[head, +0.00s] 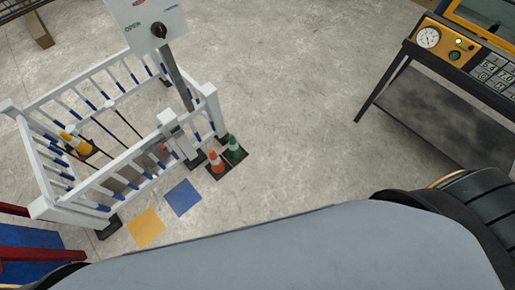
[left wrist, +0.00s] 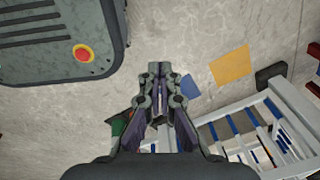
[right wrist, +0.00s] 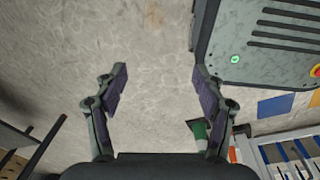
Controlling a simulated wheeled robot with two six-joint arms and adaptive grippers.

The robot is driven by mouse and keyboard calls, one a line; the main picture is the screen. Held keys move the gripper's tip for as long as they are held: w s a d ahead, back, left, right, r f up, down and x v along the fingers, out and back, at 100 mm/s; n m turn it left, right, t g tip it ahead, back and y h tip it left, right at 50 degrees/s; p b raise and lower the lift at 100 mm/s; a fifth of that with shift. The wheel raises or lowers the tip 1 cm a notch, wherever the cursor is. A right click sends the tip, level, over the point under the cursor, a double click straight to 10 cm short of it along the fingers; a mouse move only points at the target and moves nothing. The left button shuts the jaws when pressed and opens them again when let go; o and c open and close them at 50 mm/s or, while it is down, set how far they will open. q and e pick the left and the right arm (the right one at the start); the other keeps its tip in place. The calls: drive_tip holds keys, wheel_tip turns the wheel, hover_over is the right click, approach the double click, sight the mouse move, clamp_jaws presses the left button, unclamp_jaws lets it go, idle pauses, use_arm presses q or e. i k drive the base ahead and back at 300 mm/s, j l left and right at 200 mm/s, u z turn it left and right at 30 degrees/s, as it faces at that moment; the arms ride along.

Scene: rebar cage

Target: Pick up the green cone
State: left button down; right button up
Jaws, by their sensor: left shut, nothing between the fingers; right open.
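The green cone (head: 235,149) stands upright on the floor just outside the near right corner of a white fence, beside an orange cone (head: 216,162). In the left wrist view part of the green cone (left wrist: 118,125) shows left of the gripper, partly hidden by it. In the right wrist view the green cone (right wrist: 198,131) is lower right, partly covered by the right finger. My left gripper (left wrist: 160,72) is shut and empty. My right gripper (right wrist: 160,72) is open and empty, over bare floor. Neither gripper shows in the head view.
The white fence (head: 100,185) encloses a yellow cone (head: 75,143) at left; a panel with a knob (head: 148,22) rises over it. Blue (head: 183,198) and yellow (head: 146,228) squares lie on the floor. A bench with a gauge (head: 428,38) stands right. The middle floor is clear.

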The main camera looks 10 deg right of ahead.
sight(235, 153)
drive_tip(key=i+l, duration=0.35)
drive_tip(key=i+l+u, duration=0.35)
drive_tip(key=l, duration=0.4)
drive_tip(key=i+l+u, duration=0.15)
drive_tip(key=i+l, duration=0.15)
drive_tip(key=l, duration=0.15)
drive_tip(key=u, duration=1)
